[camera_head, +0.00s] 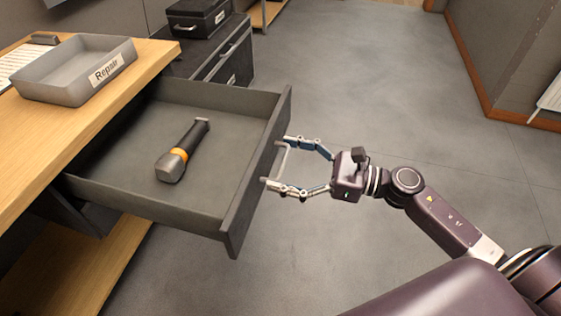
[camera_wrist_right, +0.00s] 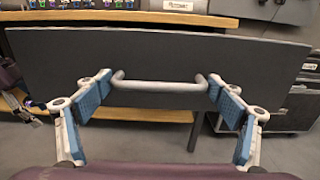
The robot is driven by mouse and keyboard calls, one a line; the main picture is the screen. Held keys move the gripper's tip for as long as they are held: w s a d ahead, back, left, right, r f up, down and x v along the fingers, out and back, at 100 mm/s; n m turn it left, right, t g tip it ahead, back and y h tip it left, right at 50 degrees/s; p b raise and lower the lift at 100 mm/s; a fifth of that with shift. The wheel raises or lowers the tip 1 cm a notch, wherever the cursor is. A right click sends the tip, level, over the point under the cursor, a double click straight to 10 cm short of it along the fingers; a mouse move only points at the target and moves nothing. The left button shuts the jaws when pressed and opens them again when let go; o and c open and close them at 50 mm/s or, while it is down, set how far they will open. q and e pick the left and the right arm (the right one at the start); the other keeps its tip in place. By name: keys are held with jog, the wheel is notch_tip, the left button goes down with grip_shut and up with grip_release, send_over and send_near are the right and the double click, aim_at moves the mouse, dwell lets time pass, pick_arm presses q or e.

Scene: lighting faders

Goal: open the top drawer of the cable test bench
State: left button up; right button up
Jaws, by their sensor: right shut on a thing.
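The top drawer (camera_head: 205,95) of the cable test bench (camera_head: 75,125) is pulled well out, and its inside shows in the head view. A dark flashlight-like tool with an orange band (camera_head: 182,150) lies in it. My right gripper (camera_head: 276,161) is at the drawer front, its fingers shut on the ends of the light bar handle (camera_head: 283,160). In the right wrist view the handle (camera_wrist_right: 160,86) spans between the two blue-padded fingers of my right gripper (camera_wrist_right: 160,84). At that view's left edge, what looks like part of my left gripper (camera_wrist_right: 22,105) shows, cut off.
A grey tray labelled "Repair" (camera_head: 75,70) stands on the wooden bench top.

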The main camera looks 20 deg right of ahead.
jog(key=shift+w+d+r, duration=0.1)
jog(key=shift+w+d, duration=0.05)
jog(key=o, duration=1.4)
jog(key=v, duration=1.2)
